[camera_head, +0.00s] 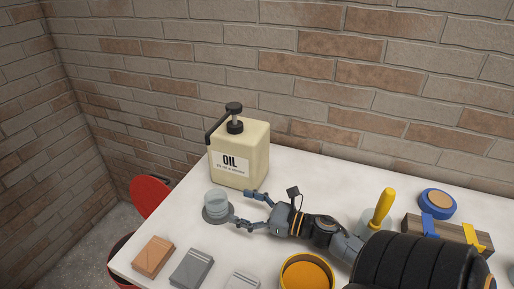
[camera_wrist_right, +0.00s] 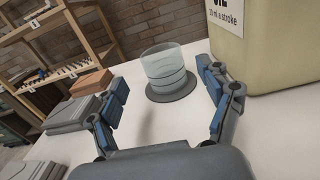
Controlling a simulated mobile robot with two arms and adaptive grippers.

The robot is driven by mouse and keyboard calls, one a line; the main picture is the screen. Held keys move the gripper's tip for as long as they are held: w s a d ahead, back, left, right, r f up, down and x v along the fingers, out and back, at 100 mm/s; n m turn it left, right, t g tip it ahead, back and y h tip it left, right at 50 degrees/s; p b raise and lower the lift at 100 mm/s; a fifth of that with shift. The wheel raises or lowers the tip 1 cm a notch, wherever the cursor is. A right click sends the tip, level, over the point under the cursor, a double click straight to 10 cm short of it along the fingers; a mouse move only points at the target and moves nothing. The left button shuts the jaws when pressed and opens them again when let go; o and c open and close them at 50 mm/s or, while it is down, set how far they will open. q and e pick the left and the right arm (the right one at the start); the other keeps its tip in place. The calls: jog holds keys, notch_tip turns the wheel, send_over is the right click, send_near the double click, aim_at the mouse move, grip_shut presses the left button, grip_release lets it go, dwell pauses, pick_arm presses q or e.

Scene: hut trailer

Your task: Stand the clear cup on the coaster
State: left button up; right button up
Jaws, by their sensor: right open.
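The clear cup (camera_head: 216,203) stands upright on the round dark grey coaster (camera_head: 209,220), near the table's left side. In the right wrist view the cup (camera_wrist_right: 163,66) also rests on the coaster (camera_wrist_right: 173,93), with the coaster's rim showing around its base. My right gripper (camera_head: 241,207) reaches in from the right and is open and empty. Its two fingers (camera_wrist_right: 162,80) are spread wide, with the cup just ahead of the gap between them and no visible contact. My left gripper is not in view.
A cream oil container (camera_head: 250,150) with a black pump stands close behind the cup. Brown (camera_head: 153,256) and grey (camera_head: 191,268) blocks lie in front. An orange-filled tub (camera_head: 306,272), a yellow-handled tool (camera_head: 381,208) and a blue tape roll (camera_head: 437,203) are to the right.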

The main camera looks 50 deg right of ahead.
jog(key=shift+b+v, duration=0.45)
jog(key=shift+v, duration=1.7)
